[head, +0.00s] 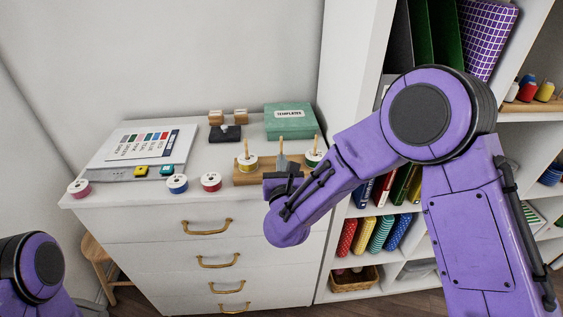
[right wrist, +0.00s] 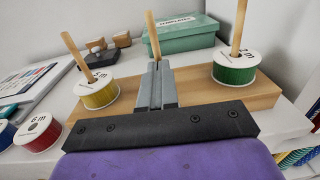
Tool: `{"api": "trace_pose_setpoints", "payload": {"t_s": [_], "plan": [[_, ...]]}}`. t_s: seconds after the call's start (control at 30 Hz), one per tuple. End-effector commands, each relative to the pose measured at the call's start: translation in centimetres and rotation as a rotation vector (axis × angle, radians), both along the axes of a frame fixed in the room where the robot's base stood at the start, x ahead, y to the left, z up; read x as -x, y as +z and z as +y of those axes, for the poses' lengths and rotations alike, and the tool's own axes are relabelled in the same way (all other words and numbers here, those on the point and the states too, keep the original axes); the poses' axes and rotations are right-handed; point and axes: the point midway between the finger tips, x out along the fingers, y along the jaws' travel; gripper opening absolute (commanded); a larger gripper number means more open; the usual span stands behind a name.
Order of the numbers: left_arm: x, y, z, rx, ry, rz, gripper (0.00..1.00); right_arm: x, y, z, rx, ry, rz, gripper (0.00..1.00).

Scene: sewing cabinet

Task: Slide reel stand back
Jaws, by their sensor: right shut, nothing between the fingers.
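The reel stand is a wooden board (right wrist: 195,90) with upright dowels, on top of the white cabinet near its front right. It also shows in the head view (head: 243,179). A yellow reel (right wrist: 97,90) sits on its left dowel and a green reel (right wrist: 236,66) on its right dowel. The middle dowel (right wrist: 152,36) has no reel in view. My right gripper (right wrist: 157,70) is shut and empty, with its fingers over the board in front of the middle dowel. I cannot tell whether they touch it. My left gripper is out of view; only my left arm shows at the lower left.
A green templates box (head: 290,121) stands behind the stand. A dark block with wooden stamps (head: 225,133) is at the back. Loose red (head: 211,182), blue (head: 177,184) and pink (head: 79,188) reels lie along the front edge. A shelf unit (head: 345,100) borders the right side.

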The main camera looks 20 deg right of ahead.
Motion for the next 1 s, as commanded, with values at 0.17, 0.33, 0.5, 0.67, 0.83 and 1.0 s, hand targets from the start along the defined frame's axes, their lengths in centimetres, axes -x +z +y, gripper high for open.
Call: {"api": "trace_pose_setpoints", "payload": {"t_s": [0.17,0.33,0.5,0.67,0.83,1.0], "plan": [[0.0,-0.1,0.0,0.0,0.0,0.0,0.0,0.0,-0.1,0.0,0.0,0.0,0.0,0.0],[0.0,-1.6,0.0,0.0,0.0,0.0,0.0,-2.0,-0.7,-0.6,-0.008,-0.005,0.0,0.0],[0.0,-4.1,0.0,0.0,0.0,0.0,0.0,-6.1,-0.8,-1.8,-0.009,-0.005,-0.002,0.0],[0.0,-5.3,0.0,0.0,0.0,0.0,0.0,-8.9,-0.5,-2.5,-0.003,-0.003,-0.002,0.0],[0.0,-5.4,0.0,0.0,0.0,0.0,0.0,-9.6,0.0,-2.8,0.0,-0.001,0.0,0.0],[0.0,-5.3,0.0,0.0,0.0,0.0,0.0,-9.6,0.0,-2.7,0.0,-0.001,0.0,0.0]]}}
